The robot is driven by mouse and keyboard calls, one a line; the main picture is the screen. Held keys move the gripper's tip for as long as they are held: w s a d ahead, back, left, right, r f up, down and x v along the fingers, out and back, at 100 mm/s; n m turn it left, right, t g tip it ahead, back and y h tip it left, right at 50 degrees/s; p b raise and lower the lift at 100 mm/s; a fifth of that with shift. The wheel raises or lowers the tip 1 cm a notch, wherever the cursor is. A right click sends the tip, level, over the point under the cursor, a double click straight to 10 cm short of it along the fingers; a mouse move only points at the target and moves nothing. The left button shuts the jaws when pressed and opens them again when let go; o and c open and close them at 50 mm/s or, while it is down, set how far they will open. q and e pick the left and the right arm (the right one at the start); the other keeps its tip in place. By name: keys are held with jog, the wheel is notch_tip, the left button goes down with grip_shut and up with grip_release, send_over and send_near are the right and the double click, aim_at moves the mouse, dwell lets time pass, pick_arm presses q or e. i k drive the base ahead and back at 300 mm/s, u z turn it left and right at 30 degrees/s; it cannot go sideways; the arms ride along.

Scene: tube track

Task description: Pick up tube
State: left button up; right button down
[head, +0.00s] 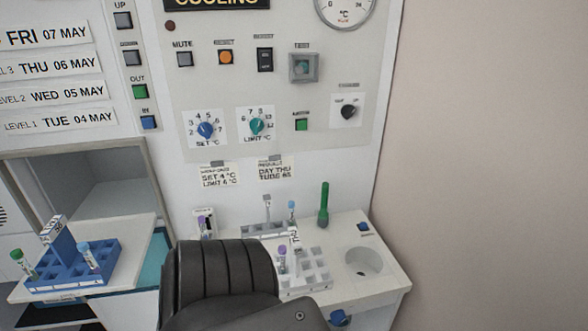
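Several capped tubes are in view. In the blue rack (70,285) at the left stand a green-capped tube (25,264) and a blue-capped tube (88,258). On the right counter, a purple-capped tube (283,260) stands in the pale grey rack (318,282). A blue-capped tube (291,211) stands behind it, and another purple-capped tube (203,228) stands at the back left. Which tube the task means cannot be told. Neither gripper is visible. A dark ribbed shape, probably part of my arm, hides the counter's front left and part of the grey rack.
The blue rack sits on a pulled-out white shelf before an open compartment (110,180). A control panel (270,90) rises behind; a bare wall closes the right.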

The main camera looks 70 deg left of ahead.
aim_at(201, 219)
jog(key=z, duration=0.9)
jog(key=k, duration=1.55)
jog(key=u, duration=1.05)
